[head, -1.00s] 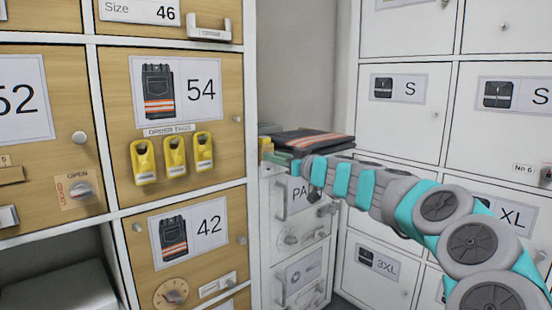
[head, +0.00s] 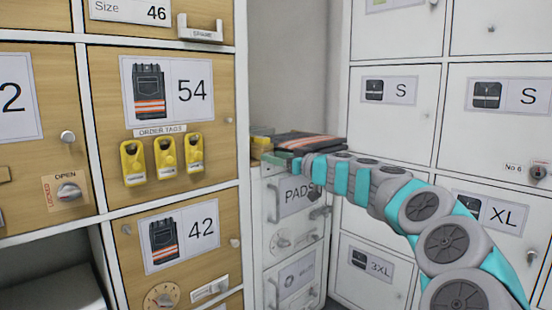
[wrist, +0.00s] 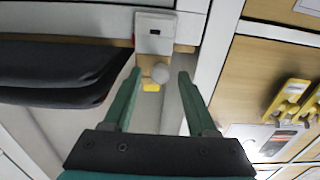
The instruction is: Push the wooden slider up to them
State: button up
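The dark folded trousers with an orange stripe (head: 305,142) lie on top of the narrow white cabinet. A light wooden piece (head: 257,152), probably the slider, shows at their left end; its outline is partly hidden by my gripper. In the wrist view, wood (wrist: 186,48) shows behind a round grey knob (wrist: 160,73) and a white block with a dark slot (wrist: 155,32). My gripper (wrist: 159,75) is open, with the knob between its green fingertips and no clear contact. In the head view my gripper (head: 278,159) is at the cabinet's top edge.
Wooden lockers (head: 220,110) with yellow order tags (head: 165,158) stand close on the left. White lockers (head: 410,120) stand to the right. The white cabinet below my gripper carries a "PADS" label (head: 297,196) and handles.

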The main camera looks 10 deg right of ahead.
jog(key=v, duration=0.7)
jog(key=shift+s+d, duration=0.2)
jog(key=shift+s, duration=0.15)
